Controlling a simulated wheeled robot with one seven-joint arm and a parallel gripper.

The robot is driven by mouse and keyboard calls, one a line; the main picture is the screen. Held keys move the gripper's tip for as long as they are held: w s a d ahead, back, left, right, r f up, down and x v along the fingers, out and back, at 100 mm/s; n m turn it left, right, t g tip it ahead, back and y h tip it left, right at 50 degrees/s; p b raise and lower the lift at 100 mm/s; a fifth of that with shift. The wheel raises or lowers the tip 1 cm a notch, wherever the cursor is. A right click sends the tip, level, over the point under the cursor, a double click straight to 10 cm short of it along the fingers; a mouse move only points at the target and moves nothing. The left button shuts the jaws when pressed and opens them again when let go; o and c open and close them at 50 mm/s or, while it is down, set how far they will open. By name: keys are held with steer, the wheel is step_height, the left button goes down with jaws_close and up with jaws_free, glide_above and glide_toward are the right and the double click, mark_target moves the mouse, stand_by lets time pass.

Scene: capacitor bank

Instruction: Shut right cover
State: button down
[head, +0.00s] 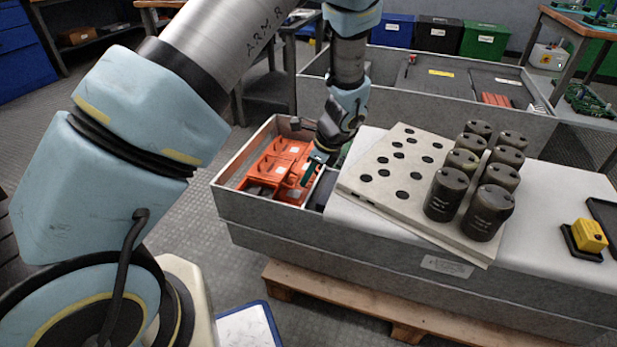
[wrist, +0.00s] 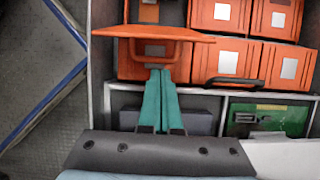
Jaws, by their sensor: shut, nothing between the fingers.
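Several orange units with covers (head: 268,168) sit in the left compartment of the grey crate in the head view. The wrist view shows them as orange boxes with pale labels (wrist: 228,62). One orange cover (wrist: 150,31) stands raised, seen nearly edge-on in the wrist view, above a unit with a rectangular handle opening (wrist: 153,50). I cannot tell for sure which cover is the right one. My gripper (head: 311,172) points down over the units' near right end. Its teal fingers (wrist: 160,73) are shut together and empty, close to the unit below the raised cover; contact is unclear.
The grey crate's wall (head: 290,228) surrounds the units. A dark block (wrist: 190,120) and green circuit board (wrist: 268,116) lie beside them. A perforated pale plate (head: 365,190) and several dark capacitors (head: 445,195) stand right of my gripper. A yellow device (head: 590,235) sits far right.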

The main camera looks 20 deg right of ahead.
steer(key=shift+a+r, duration=0.1)
steer(key=shift+w+r+p, duration=0.15)
steer(key=shift+r+p, duration=0.05)
steer(key=shift+p, duration=0.3)
steer(key=shift+a+h, duration=0.15)
steer(key=shift+h, duration=0.15)
